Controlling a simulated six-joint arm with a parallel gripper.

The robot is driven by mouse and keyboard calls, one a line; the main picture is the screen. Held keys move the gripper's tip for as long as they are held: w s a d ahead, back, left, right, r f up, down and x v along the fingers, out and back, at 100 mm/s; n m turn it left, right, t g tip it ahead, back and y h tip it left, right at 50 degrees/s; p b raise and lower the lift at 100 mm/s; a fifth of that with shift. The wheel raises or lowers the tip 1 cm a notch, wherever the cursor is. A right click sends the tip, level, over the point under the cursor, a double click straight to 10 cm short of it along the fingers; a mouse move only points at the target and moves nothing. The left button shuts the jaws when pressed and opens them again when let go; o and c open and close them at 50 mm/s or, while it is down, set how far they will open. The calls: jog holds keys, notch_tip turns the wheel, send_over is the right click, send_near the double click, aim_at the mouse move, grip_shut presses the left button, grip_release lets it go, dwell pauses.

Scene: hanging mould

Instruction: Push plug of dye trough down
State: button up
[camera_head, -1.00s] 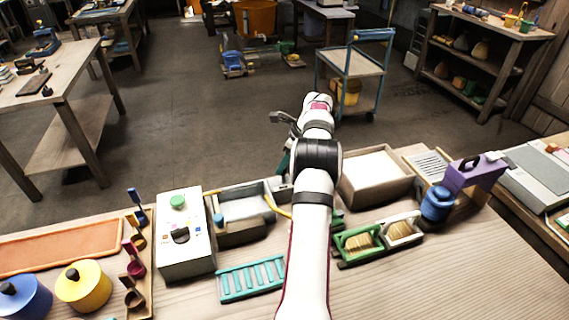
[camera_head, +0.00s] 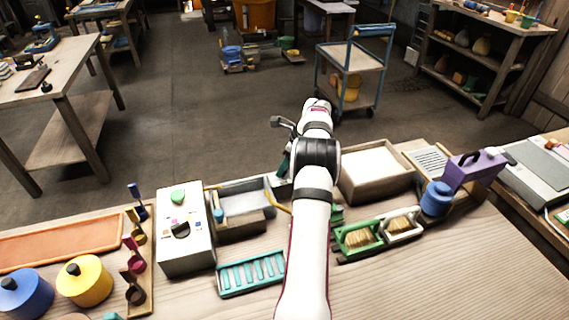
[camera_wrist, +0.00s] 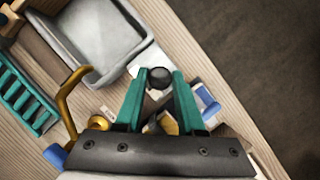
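The grey dye trough (camera_head: 245,193) stands on the bench left of my arm; its grey basin (camera_wrist: 97,40) fills the upper left of the wrist view. A dark round knob (camera_wrist: 159,77) shows between the fingertips of my gripper (camera_wrist: 160,77), over a pale block beside the trough. I cannot tell whether this knob is the plug. My gripper's teal fingers are apart, and I cannot see them pressing on the knob. In the head view my arm hides most of the gripper.
A brass bent pipe (camera_wrist: 66,100) rises close to the left of my gripper. A teal rack (camera_head: 252,273) lies in front of the trough. A control box (camera_head: 185,235) stands left of it, and a wooden tray (camera_head: 350,195) stands right of my arm.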

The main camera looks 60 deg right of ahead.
jog(key=o, duration=0.4)
jog(key=v, duration=1.5)
jog(key=shift+s+r, duration=0.25)
jog(key=shift+r, duration=0.1)
